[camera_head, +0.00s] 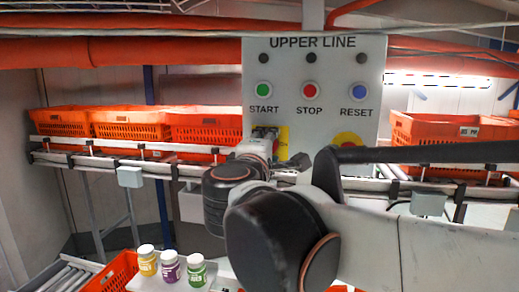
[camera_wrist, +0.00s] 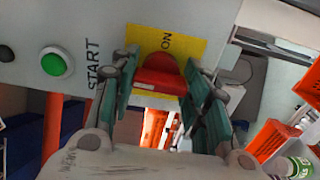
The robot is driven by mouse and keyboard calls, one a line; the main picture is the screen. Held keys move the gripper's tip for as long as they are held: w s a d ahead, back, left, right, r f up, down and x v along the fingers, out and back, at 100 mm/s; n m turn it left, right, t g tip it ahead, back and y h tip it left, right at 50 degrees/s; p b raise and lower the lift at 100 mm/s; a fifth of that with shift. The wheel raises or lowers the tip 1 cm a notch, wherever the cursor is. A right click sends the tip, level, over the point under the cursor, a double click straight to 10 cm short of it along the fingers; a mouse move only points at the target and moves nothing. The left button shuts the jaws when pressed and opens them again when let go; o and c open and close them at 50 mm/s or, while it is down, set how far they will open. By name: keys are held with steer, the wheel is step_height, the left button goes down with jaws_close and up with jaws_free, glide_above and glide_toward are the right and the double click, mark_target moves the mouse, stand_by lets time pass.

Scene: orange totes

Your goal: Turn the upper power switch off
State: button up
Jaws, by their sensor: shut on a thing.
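The upper power switch is a red rotary knob (camera_wrist: 160,75) on a yellow plate (camera_wrist: 190,48) in the wrist view. The word ON is printed on the plate beside the knob. My gripper (camera_wrist: 160,68) has its two green-padded fingers on either side of the knob and is shut on it. In the head view the yellow plate (camera_head: 284,133) shows at the lower left of the UPPER LINE panel (camera_head: 312,70), under the START button. My gripper (camera_head: 265,133) is at that plate, and the knob is mostly hidden there.
The panel has a green START button (camera_head: 264,90), a red STOP button (camera_head: 309,90) and a blue RESET button (camera_head: 359,91). A yellow-backed control (camera_head: 347,137) is partly hidden by my arm. Orange totes (camera_head: 130,124) stand on conveyors at both sides. Several bottles (camera_head: 170,266) stand below.

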steer(key=shift+n, duration=0.3)
steer(key=o, duration=1.1)
steer(key=shift+c, duration=0.2)
steer(key=v, duration=1.2)
steer(key=shift+f, duration=0.15)
